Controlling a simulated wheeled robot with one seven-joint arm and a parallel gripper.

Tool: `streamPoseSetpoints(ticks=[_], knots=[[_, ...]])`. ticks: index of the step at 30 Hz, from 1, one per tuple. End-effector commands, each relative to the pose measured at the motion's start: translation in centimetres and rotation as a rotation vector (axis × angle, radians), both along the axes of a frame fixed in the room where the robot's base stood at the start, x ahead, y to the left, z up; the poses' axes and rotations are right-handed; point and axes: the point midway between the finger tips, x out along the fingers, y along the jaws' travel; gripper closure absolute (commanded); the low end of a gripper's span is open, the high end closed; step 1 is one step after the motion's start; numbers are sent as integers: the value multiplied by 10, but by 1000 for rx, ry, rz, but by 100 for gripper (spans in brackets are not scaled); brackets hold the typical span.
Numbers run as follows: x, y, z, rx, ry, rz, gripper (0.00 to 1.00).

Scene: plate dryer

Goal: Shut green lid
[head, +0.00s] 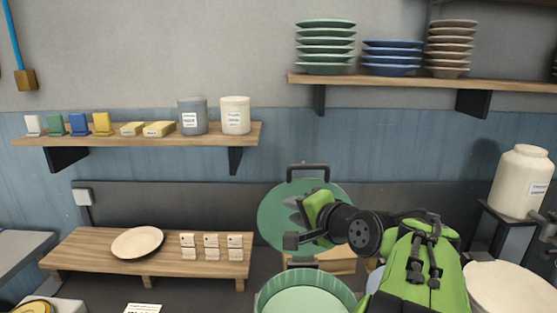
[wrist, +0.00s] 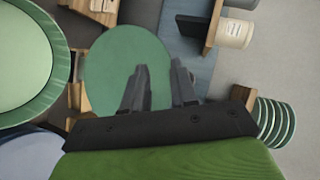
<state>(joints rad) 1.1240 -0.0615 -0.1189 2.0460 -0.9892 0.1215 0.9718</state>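The green lid (head: 272,222) stands raised and open behind a round green container (head: 305,293), with a dark handle (head: 308,168) at its top edge. In the wrist view the lid (wrist: 118,62) is a flat green disc beyond my fingers, and the container (wrist: 50,70) is at the left. My gripper (head: 298,222) is in front of the lid's face. In the wrist view my gripper (wrist: 160,85) shows two dark fingers spread apart with nothing between them. I cannot tell whether a finger touches the lid. My gripper and arm hide the lid's right part.
A wooden stand (head: 75,247) at the left holds a plate (head: 137,242) and small white blocks. Shelves above hold jars (head: 235,115) and stacked plates (head: 325,48). A large cream jar (head: 522,182) stands at the right. A blue round thing (wrist: 30,152) is beside the container.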

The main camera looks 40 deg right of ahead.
Motion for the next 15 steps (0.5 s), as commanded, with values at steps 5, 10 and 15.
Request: streamPoseSetpoints(ticks=[5,10,15], knots=[[-38,-80,39,194,-227,-176,73],[-40,-93,45,235,-280,-198,73],[-5,-102,41,235,-277,-192,73]])
